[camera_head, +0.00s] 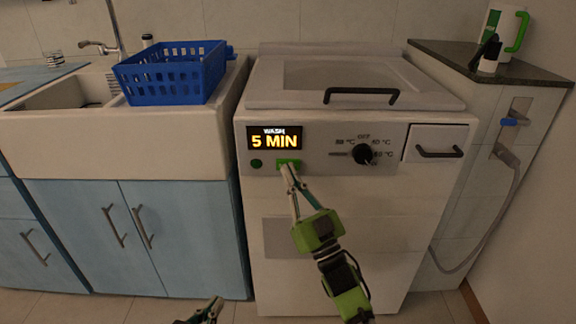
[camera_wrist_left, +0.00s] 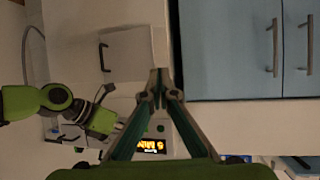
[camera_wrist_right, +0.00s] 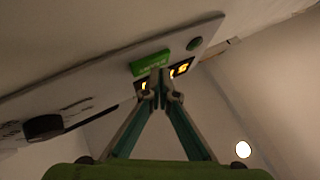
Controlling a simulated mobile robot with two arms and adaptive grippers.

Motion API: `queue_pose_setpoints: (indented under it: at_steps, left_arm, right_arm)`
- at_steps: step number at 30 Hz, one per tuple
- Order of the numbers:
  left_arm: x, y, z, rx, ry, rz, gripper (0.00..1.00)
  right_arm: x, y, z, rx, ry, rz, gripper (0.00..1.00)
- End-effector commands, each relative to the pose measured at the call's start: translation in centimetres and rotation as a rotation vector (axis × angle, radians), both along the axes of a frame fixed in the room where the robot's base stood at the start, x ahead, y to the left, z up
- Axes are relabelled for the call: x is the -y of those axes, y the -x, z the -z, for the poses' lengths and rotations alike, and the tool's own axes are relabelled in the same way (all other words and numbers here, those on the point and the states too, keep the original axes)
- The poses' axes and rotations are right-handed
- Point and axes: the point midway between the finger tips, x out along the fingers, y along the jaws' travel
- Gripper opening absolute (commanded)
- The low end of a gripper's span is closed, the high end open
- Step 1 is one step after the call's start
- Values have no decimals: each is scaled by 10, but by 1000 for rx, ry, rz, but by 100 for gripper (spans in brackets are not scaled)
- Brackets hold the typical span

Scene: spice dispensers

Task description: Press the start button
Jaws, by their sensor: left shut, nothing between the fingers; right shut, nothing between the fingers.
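The washing machine (camera_head: 330,225) has a front panel whose display (camera_head: 274,138) reads "WASH 5 MIN". A green rectangular button (camera_head: 288,161) sits just below the display, and a small round dark green one (camera_head: 256,163) is to its left. My right gripper (camera_head: 289,168) is shut and empty, its tips at the green rectangular button. In the right wrist view the tips (camera_wrist_right: 160,74) overlap the lower edge of the green button (camera_wrist_right: 150,62); I cannot tell whether they touch it. My left gripper (camera_head: 217,303) is low in front of the cabinets, shut and empty (camera_wrist_left: 160,76).
A black knob (camera_head: 363,155) and a drawer with a handle (camera_head: 438,151) are right of the button. A black lid handle (camera_head: 361,93) sticks out above. A sink (camera_head: 110,140) with a blue basket (camera_head: 172,76) stands left. A hose (camera_head: 487,225) hangs at the right.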

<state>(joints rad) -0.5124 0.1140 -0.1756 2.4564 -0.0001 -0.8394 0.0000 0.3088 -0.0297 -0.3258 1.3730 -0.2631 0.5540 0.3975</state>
Motion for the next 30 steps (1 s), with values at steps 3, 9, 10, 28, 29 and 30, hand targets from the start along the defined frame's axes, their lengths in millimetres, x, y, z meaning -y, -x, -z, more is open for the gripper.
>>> queue_pose_setpoints:
  at_steps: [3, 9, 10, 28, 29, 30]
  left_arm:
    - [0, -1, -2, 9, 2, 0, 0]
    - [0, -3, -3, 18, 3, -1, 0]
    - [0, -3, -4, 19, 3, -1, 0]
    - [2, -7, -10, 51, 10, 1, 0]
    - [2, -7, -10, 52, 10, 1, 0]
    - [2, -7, -10, 54, 11, 2, 0]
  right_arm:
    - [0, -1, 0, 0, 0, 0, 0]
    - [0, -1, 0, 0, 0, 0, 0]
    - [0, -2, 0, 0, 0, 0, 0]
    - [0, -4, 0, -1, 1, 0, 0]
    - [0, -4, 0, -1, 1, 0, 0]
    - [0, -4, 0, -1, 1, 0, 0]
